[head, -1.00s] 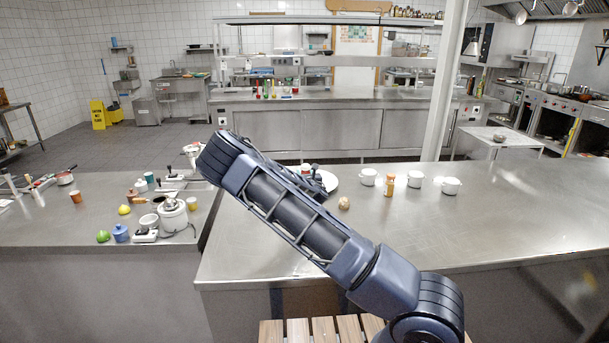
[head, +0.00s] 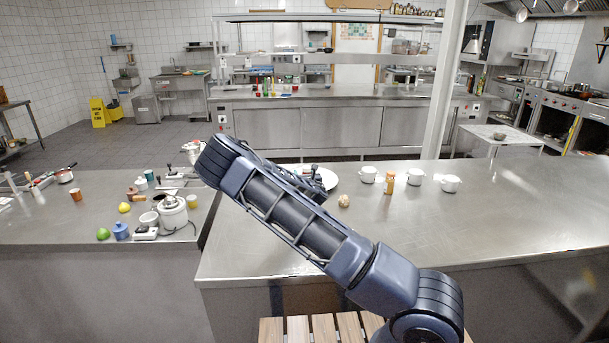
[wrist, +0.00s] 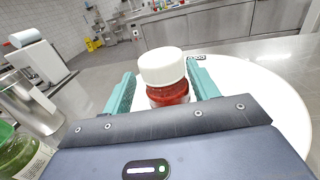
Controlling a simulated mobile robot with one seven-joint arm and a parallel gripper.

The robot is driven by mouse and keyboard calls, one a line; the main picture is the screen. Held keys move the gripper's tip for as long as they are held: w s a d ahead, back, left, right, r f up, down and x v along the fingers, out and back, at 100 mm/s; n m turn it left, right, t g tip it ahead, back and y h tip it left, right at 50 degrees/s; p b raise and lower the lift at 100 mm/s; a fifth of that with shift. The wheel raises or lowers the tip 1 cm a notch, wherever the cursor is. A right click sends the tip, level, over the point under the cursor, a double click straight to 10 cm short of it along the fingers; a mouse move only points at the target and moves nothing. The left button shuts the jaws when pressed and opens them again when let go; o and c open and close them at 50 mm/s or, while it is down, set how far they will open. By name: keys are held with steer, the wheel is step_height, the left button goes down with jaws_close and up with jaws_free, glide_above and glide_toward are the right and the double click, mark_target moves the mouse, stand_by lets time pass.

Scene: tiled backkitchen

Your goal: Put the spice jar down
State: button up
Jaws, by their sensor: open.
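The spice jar (wrist: 166,78), with a white lid and red contents, is upright between the teal fingers of my gripper (wrist: 163,92) in the wrist view. The fingers are open, one on each side of the jar, with a gap showing beside it. The jar appears to stand on a round white plate (wrist: 273,105); its base is hidden behind my gripper body. In the head view the plate (head: 331,179) is mostly hidden behind my arm, and the jar is largely hidden there.
Right of the plate stand several white mugs (head: 415,177) and an orange-capped bottle (head: 389,184), with a small round brown item (head: 344,201) nearer. In the wrist view a glass jar (wrist: 22,155) and a metal container (wrist: 28,100) are at left. The counter's right side is clear.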

steer(key=shift+r, duration=0.55)
steer(key=s, duration=0.4)
steer(key=s+d, duration=0.1)
steer(key=s, duration=0.7)
steer(key=shift+d, duration=0.25)
